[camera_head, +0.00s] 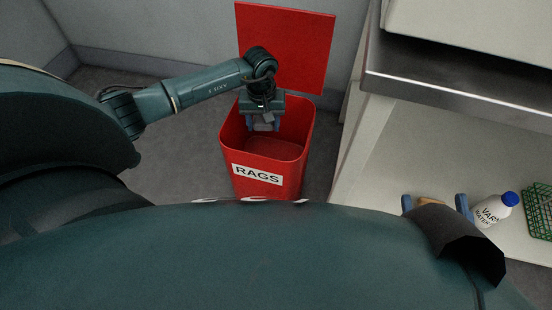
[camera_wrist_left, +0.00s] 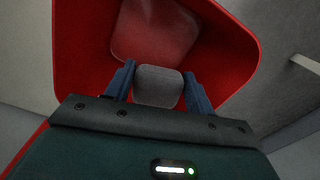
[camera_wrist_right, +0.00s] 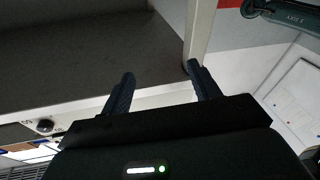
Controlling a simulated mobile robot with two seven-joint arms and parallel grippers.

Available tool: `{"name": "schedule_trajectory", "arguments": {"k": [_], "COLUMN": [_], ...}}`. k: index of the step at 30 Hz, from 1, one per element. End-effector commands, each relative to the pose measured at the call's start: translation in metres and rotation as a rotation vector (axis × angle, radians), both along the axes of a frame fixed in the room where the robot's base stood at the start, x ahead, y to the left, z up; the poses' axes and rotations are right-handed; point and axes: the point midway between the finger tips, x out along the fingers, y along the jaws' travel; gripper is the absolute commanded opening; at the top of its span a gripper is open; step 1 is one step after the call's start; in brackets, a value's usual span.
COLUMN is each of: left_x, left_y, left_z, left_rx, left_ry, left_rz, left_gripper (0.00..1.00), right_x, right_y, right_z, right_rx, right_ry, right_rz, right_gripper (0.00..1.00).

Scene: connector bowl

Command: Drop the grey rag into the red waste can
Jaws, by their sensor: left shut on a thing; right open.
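The red waste can (camera_head: 264,185), labelled RAGS, stands on the floor with its red lid (camera_head: 288,48) raised at the back. My left gripper (camera_head: 263,122) points down at the can's mouth. In the left wrist view the left fingers (camera_wrist_left: 158,90) are shut on the grey rag (camera_wrist_left: 158,86), with the red can's inside (camera_wrist_left: 225,60) around and below it. The rag shows as a small grey piece between the fingers in the head view (camera_head: 264,127). My right gripper (camera_head: 435,202) is open and empty at lower right, and also shows in the right wrist view (camera_wrist_right: 160,88).
A white shelf unit with a steel top (camera_head: 440,85) stands right of the can. On its lower shelf are a white bottle with a blue cap (camera_head: 491,210), a green basket (camera_head: 540,212) and a small tan object (camera_head: 430,201). Grey floor is open left of the can.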

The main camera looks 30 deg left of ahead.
Motion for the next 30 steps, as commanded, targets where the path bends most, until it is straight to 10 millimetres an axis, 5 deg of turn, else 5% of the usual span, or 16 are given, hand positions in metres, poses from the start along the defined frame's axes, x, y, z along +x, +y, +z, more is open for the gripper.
{"name": "schedule_trajectory", "arguments": {"k": [2, 3, 12, 22, 30], "left_x": [0.0, 0.0, 0.0, 0.0, 0.001], "left_y": [0.0, 0.0, 0.0, 0.0, 0.001], "left_z": [0.0, 0.0, 0.0, 0.009, 0.064], "left_rx": [0.0, 0.0, 0.0, 0.001, 0.002], "left_ry": [0.0, 0.0, 0.0, -0.002, -0.004], "left_rz": [0.0, 0.0, -0.001, -0.002, -0.002], "left_gripper": [0.33, 0.56, 0.79, 0.79, 0.79], "right_x": [0.0, 0.0, 0.0, 0.0, -0.001], "right_y": [0.0, 0.0, 0.0, 0.0, -0.002], "right_z": [0.0, 0.0, 0.0, 0.004, 0.007], "right_rx": [0.0, 0.0, 0.0, -0.005, -0.043], "right_ry": [0.0, 0.0, 0.0, -0.002, 0.015], "right_rz": [0.0, 0.0, 0.0, 0.0, -0.009], "right_gripper": [0.61, 0.61, 0.61, 0.61, 0.61]}}
